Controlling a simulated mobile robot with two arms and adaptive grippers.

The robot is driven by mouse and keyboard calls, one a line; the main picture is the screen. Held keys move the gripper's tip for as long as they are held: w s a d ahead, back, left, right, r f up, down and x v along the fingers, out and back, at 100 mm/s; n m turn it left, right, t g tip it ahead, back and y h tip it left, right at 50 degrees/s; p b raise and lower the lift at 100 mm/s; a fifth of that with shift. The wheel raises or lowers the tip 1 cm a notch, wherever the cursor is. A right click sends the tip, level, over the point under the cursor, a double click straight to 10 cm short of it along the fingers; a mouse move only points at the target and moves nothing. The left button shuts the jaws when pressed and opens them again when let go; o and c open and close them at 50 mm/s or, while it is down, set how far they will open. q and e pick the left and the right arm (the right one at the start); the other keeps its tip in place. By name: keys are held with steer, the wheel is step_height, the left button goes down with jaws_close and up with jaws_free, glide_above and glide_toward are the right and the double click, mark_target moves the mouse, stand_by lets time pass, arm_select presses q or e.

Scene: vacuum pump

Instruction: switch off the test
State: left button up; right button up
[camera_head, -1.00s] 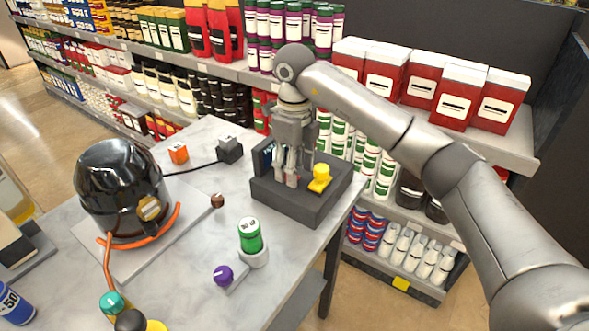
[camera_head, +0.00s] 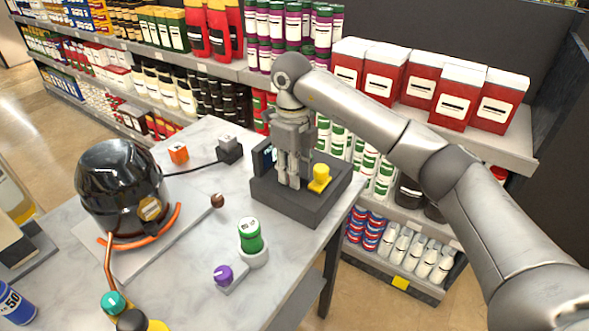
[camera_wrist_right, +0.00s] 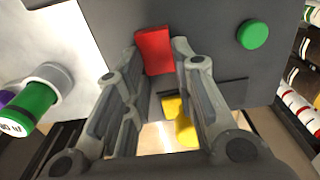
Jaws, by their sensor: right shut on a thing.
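The dark grey control box (camera_head: 300,203) stands near the table's far right corner. My right gripper (camera_head: 290,181) points down at its top. In the right wrist view, a red switch (camera_wrist_right: 155,51) sits on the box's dark face, and the gripper's fingertips are closed on its sides. In the head view the fingers hide the switch. A green round button (camera_wrist_right: 253,34) and a yellow part (camera_wrist_right: 180,122) also show on the box in the wrist view. A yellow knob (camera_head: 319,177) stands right of the fingers in the head view. My left gripper is not in view.
A black glossy pot (camera_head: 122,185) with an orange hose (camera_head: 160,232) stands on the left. A green-capped cylinder (camera_head: 249,235) and a purple knob (camera_head: 223,275) are in front of the box. Stocked shelves are close behind the table.

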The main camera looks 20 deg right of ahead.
steer(key=shift+w+a+r+g+h+p, duration=0.15)
steer(key=shift+r+g+h+p, duration=0.15)
steer(key=shift+g+p, duration=0.3)
steer(key=shift+w+f+g+h+p, duration=0.1)
steer(key=shift+g+h+p, duration=0.35)
steer(key=shift+p, duration=0.25)
steer(key=o, duration=1)
steer(key=shift+f, duration=0.1)
steer(key=v, duration=1.2)
steer(key=shift+a, duration=0.1)
